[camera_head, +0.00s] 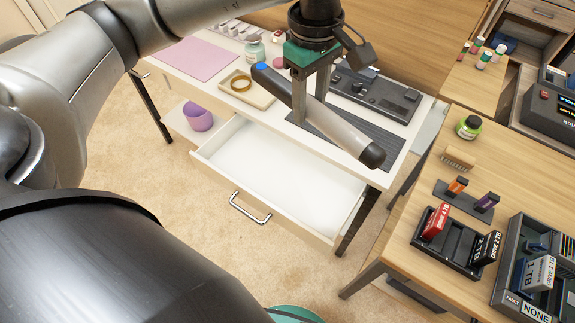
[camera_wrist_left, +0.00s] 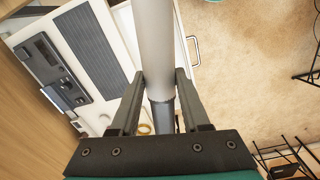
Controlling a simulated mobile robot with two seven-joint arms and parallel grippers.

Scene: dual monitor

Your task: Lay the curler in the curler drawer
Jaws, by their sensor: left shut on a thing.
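The curler (camera_head: 340,128) is a grey rod with a dark tip and a blue spot on its other end. My left gripper (camera_head: 311,118) is shut on it and holds it tilted above the table's front edge. In the left wrist view, the curler (camera_wrist_left: 154,45) runs up between the fingers of my left gripper (camera_wrist_left: 160,88). The drawer (camera_head: 270,165) under the white tabletop is pulled open, and its white inside looks empty. Its handle also shows in the left wrist view (camera_wrist_left: 194,50). My right gripper is not in view.
On the white table are a pink mat (camera_head: 197,58), a tray (camera_head: 262,98) with a yellow ring, a dark ribbed mat (camera_head: 370,143) and a black device (camera_head: 378,92). A purple cup (camera_head: 198,117) stands left of the drawer. A wooden table (camera_head: 400,240) with several items is at right.

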